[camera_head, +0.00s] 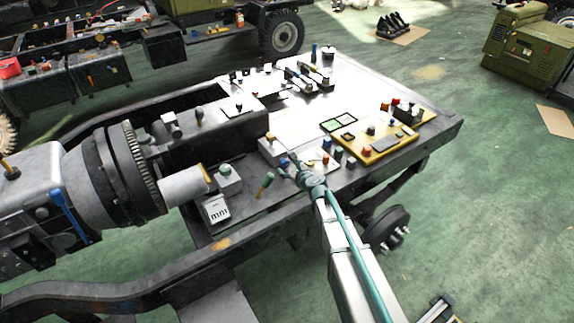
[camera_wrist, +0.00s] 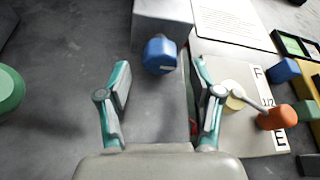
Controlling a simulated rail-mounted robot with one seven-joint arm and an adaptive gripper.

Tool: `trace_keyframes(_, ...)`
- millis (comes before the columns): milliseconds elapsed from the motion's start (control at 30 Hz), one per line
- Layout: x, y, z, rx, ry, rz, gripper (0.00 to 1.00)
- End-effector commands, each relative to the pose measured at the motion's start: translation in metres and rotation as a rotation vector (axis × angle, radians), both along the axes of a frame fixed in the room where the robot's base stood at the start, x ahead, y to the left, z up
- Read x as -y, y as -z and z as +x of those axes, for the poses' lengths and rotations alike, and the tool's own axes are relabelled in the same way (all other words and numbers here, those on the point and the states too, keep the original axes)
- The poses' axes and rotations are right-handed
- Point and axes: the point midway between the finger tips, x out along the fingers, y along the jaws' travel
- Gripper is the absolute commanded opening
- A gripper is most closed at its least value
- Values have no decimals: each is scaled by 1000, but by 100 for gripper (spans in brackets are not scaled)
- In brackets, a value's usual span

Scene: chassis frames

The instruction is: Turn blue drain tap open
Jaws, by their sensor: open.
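A blue knob (camera_wrist: 159,54), which looks like the blue drain tap, sticks out from the near side of a light grey block (camera_wrist: 163,14). In the wrist view, my gripper (camera_wrist: 161,68) is open, with one finger on each side of the knob and visible gaps between. I cannot tell from this view how far it is above or short of the knob. In the head view, my gripper (camera_head: 291,163) is low over the bench, beside the grey block (camera_head: 271,150). The blue knob cannot be made out there, close to my fingers.
An orange-tipped lever (camera_wrist: 272,118) on a pale gauge plate (camera_wrist: 250,141) lies close to my right finger. A blue block (camera_wrist: 285,70) stands beyond it. A green rounded part (camera_wrist: 8,88) is at the far left. The dark bench top (camera_wrist: 60,60) left of my fingers is clear.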

Motion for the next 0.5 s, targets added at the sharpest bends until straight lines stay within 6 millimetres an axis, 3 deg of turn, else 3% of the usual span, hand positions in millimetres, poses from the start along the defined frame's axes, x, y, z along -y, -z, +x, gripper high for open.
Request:
trace_keyframes(133, -8, 6, 15, 0, -1, -1, 65)
trace_keyframes(467, -10, 8, 16, 0, 0, -1, 65)
trace_keyframes(500, -10, 8, 16, 0, 0, -1, 60)
